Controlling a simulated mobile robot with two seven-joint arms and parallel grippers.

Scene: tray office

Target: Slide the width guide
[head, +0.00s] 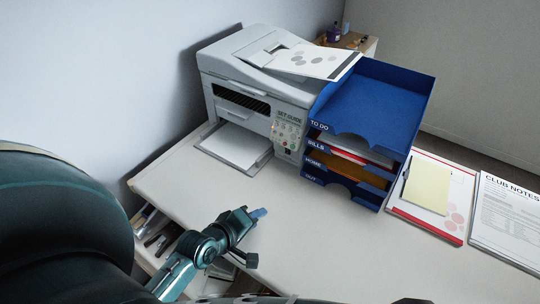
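The grey-white printer (250,85) stands at the back of the desk against the wall, with a "SET GUIDE" label on its front panel. A white paper stack lies in its low front tray (262,163). A printed sheet (310,62) with grey spots lies on the top feeder. The width guide is too small to make out for certain. My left gripper (253,237) is over the desk in front of the printer, well apart from it. Its two fingers look spread, with nothing between them. My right gripper does not show.
A blue stacked letter tray (378,105) with labelled levels stands right of the printer. A clipboard with a yellow pad (427,187) and a "CLUB NOTES" sheet (508,215) lie further right. An open compartment with pens (155,235) is below the desk's left edge. The desk (330,235) is clear in front.

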